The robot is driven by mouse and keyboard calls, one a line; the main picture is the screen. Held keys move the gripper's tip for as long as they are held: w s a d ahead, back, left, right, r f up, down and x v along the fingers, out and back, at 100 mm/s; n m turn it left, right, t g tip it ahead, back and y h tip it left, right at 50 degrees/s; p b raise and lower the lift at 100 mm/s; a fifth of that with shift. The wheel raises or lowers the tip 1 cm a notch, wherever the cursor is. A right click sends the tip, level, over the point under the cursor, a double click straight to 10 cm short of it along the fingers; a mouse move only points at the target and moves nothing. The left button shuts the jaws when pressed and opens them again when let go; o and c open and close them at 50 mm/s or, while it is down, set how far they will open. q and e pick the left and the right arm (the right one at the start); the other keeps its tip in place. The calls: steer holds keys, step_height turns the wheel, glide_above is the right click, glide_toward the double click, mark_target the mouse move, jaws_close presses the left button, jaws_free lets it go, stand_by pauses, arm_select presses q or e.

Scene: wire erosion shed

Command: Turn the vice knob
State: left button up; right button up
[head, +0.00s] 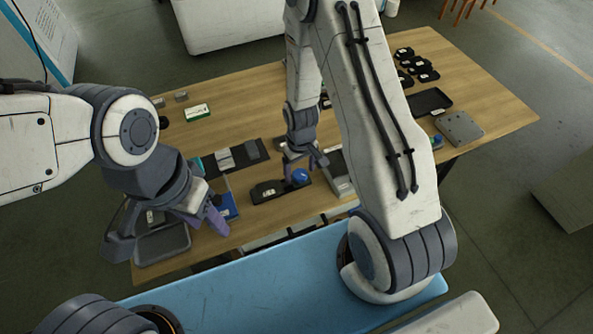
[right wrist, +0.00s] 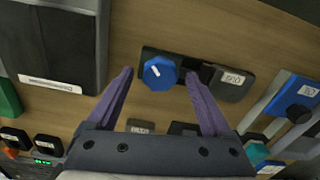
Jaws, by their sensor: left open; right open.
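The vice is a dark, low block (head: 266,192) with a white label, lying near the front edge of the wooden table. Its round blue knob (head: 299,176) is at its right end. In the right wrist view the knob (right wrist: 159,73) shows a white pointer mark, with the labelled grey part (right wrist: 233,83) beside it. My right gripper (head: 304,164) is open above the knob. In the right wrist view its fingertips (right wrist: 160,78) lie on either side of the knob; I cannot tell whether either touches. My left gripper (head: 165,228) is open and empty over the front left corner.
A dark tray (head: 163,248) lies below my left gripper. A blue item (head: 229,210) stands left of the vice, and a grey open box (head: 340,186) close on its right. Several black parts (head: 424,75) lie at the back right. Bare wood (head: 245,110) shows behind.

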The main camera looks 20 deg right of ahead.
mark_target(300, 173)
step_height(300, 173, up, 10)
steer(key=shift+r, duration=0.15)
stand_by(0.3)
steer(key=shift+n, duration=0.8)
step_height(300, 173, down, 10)
steer(key=b, duration=0.6)
steer(key=shift+f+b, duration=0.25)
steer(key=shift+b, duration=0.15)
